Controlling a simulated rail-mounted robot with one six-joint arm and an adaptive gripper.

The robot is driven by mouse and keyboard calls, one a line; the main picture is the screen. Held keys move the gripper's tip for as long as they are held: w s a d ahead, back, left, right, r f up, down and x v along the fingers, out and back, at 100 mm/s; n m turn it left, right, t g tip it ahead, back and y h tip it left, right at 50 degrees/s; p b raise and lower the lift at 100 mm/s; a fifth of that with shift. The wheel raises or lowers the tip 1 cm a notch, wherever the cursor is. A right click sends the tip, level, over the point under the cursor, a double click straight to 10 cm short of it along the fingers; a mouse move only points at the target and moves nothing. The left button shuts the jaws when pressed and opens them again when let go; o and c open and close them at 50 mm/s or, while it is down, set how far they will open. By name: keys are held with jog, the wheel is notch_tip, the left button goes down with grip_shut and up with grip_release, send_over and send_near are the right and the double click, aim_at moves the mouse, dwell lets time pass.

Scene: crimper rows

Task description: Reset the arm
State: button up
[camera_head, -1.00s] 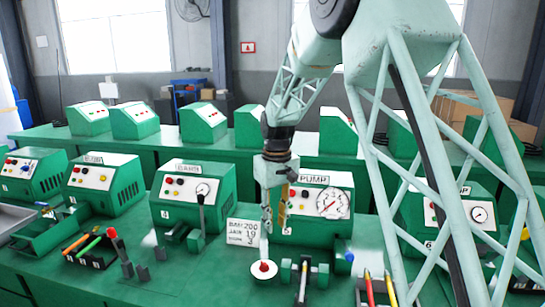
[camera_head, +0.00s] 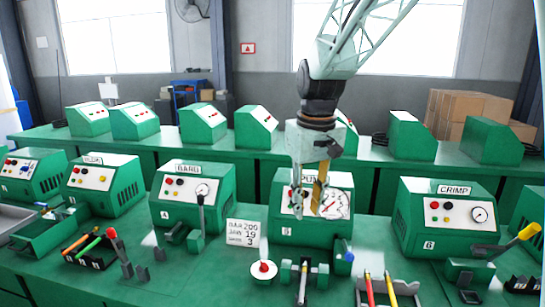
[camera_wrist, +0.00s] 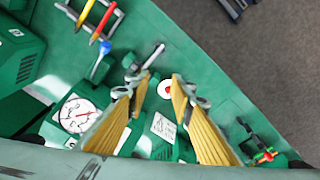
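My gripper (camera_head: 312,208) hangs from the raised arm in front of the green pump machine (camera_head: 280,190), above the bench. In the wrist view my gripper (camera_wrist: 152,92) has its two yellow fingers apart, with nothing between them but the bench below. A red button on a white round base (camera_head: 263,270) sits on the bench below and left of the gripper in the head view. It also shows between and beyond the fingers in the wrist view (camera_wrist: 167,89). The gripper touches nothing that I can see.
A sign card (camera_head: 243,233) stands left of the button. The crimp machine (camera_head: 430,225) is to the right, with a yellow-handled lever (camera_head: 525,234). Red and yellow tools (camera_head: 380,288) stand in a rack at the front. More green machines line the back bench (camera_head: 225,147).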

jog(key=s+d+r+m, duration=0.1)
jog(key=s+d+r, duration=0.15)
jog(key=s, duration=0.25)
jog(key=s+d+r, duration=0.2)
jog(key=s+r, duration=0.1)
jog(key=s, duration=0.3)
jog(key=s+d+m+t, duration=0.1)
jog(key=s+d, duration=0.2)
jog(key=s, duration=1.1)
jog(key=s+d+m+t, duration=0.1)
jog(key=s+d, duration=0.3)
jog(key=s, duration=1.1)
jog(key=shift+m+t+b, duration=0.3)
jog(key=shift+m, duration=0.4)
